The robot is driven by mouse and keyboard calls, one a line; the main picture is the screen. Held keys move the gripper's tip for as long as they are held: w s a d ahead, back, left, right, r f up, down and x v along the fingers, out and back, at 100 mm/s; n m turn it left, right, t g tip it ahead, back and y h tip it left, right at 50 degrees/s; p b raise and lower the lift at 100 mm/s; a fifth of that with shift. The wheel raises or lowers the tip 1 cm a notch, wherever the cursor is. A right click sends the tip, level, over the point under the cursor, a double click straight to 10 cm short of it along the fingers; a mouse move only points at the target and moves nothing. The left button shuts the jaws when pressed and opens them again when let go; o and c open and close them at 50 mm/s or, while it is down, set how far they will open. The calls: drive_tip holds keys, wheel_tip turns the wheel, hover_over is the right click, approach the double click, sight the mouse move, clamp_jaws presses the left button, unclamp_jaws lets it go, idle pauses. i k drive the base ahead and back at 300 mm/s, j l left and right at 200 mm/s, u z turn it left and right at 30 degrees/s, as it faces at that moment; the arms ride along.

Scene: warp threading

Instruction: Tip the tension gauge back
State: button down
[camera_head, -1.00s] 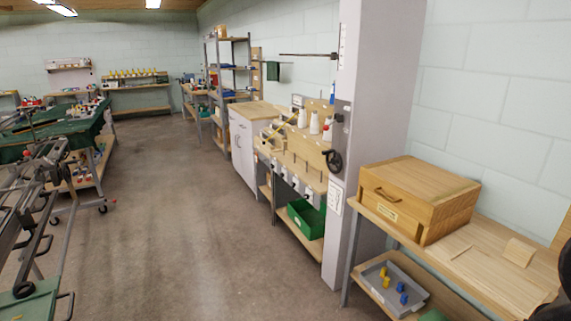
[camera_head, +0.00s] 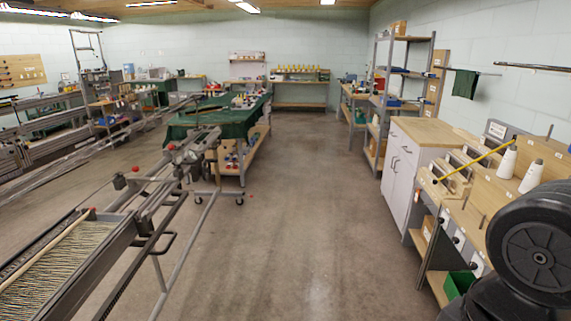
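I cannot pick out a tension gauge for certain in this view. A workbench (camera_head: 428,183) at the right holds small grey units, a yellow rod (camera_head: 472,162) leaning across them, and white thread cones (camera_head: 508,161). The loom frame (camera_head: 150,205) stands at the left, with warp threads (camera_head: 62,262) stretched at its near end and small red knobs on its rails. My gripper is not in view. A dark, rounded part of my own arm fills the lower right corner and hides the near end of the workbench.
A clear concrete floor aisle (camera_head: 300,210) runs up the middle. A white cabinet (camera_head: 402,170) and a shelf rack (camera_head: 398,90) line the right side. A green-covered table (camera_head: 215,118) stands past the loom. A green bin (camera_head: 458,284) sits low under the workbench.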

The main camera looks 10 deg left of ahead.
sight(187, 155)
drive_tip(key=i+l+u, duration=0.1)
drive_tip(key=i+u, duration=0.3)
drive_tip(key=i, duration=0.15)
drive_tip(key=i+l+u, duration=0.25)
drive_tip(key=i+u, duration=0.15)
drive_tip(key=i, duration=0.15)
drive_tip(key=i+l+u, duration=0.9)
drive_tip(key=u, duration=0.2)
drive_tip(key=i+l+u, duration=0.1)
drive_tip(key=u, duration=0.25)
drive_tip(key=i+l+u, duration=0.65)
drive_tip(key=l, duration=0.3)
drive_tip(key=i+l, duration=0.2)
drive_tip(key=l, duration=0.2)
drive_tip(key=i+l, duration=0.25)
drive_tip(key=l, duration=0.15)
drive_tip(key=u, duration=0.05)
